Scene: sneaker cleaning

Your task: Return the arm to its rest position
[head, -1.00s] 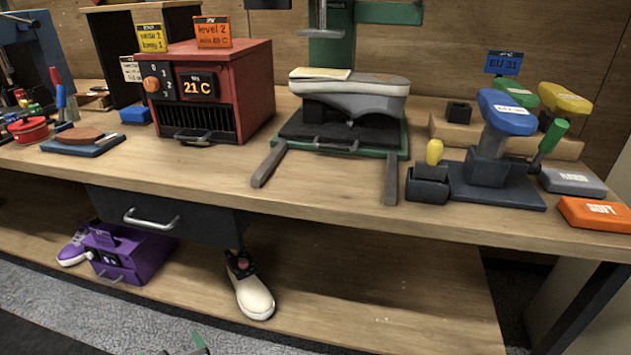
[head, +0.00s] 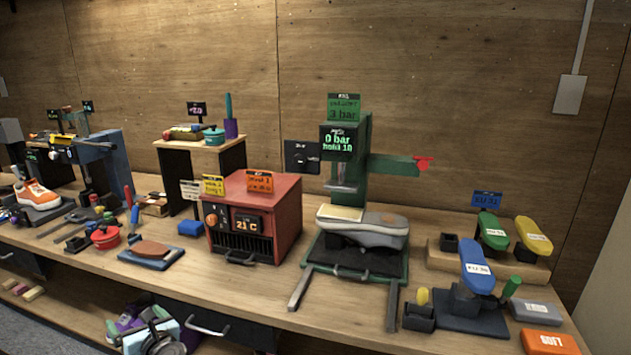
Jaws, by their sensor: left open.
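My left gripper (head: 143,324) is at the bottom left of the head view, low in front of the bench's lower shelf. It is open, and no object shows between its fingers. Part of my left arm fills the picture just below it. My right gripper is out of view.
The wooden bench top (head: 250,290) runs across the picture. On it are a red heater box (head: 284,215), a green press (head: 350,190) with a grey shoe (head: 365,232), and several coloured tools at right. A drawer handle (head: 207,327) sticks out at the front.

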